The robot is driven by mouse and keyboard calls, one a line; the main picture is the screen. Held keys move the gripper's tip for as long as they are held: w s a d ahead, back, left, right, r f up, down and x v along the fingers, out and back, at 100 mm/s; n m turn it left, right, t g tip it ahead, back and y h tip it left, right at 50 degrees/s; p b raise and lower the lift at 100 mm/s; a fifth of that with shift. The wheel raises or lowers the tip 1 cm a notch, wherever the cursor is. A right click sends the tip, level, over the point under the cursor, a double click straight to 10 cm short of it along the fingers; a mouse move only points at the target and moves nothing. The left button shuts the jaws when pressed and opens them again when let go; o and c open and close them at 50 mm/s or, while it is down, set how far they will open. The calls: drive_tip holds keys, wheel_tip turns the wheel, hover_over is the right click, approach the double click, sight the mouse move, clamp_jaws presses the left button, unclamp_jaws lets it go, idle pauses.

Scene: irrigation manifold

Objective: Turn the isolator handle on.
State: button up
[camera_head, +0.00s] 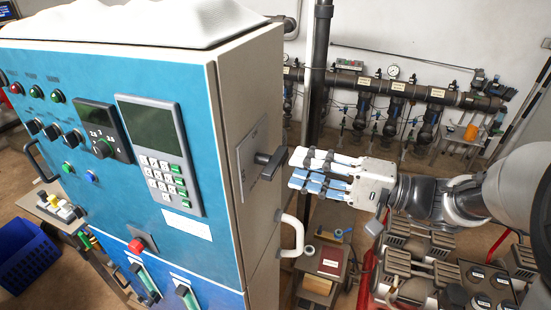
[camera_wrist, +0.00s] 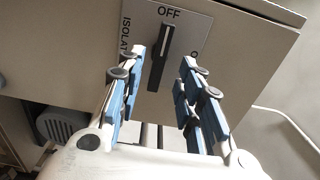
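The isolator handle (camera_head: 269,165) is a dark grey lever on a light plate (camera_head: 247,150) on the cabinet's side. In the wrist view the handle (camera_wrist: 162,57) lines up roughly with the printed word OFF, at the top of the plate (camera_wrist: 196,25). ISOLAT... shows at its left; lettering at the right is mostly hidden by a finger. My gripper (camera_head: 294,170) is open just in front of the handle. In the wrist view its blue-padded fingers (camera_wrist: 163,68) stand on either side of the handle, with visible gaps. I cannot tell whether the fingertips reach past the handle's end.
The blue control cabinet (camera_head: 60,200) fills the left. A white pull handle (camera_head: 293,235) sticks out below the isolator. A dark vertical pipe (camera_head: 316,80) stands behind my gripper. A small cart (camera_head: 327,262) is below, and a pipe manifold (camera_head: 400,88) runs along the back wall.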

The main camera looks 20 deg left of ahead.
sight(280, 163)
drive_tip(key=a, duration=0.6)
drive_tip(key=shift+w+a+p, duration=0.25)
drive_tip(key=shift+w+p, duration=0.05)
drive_tip(key=shift+p, duration=0.05)
clamp_jaws()
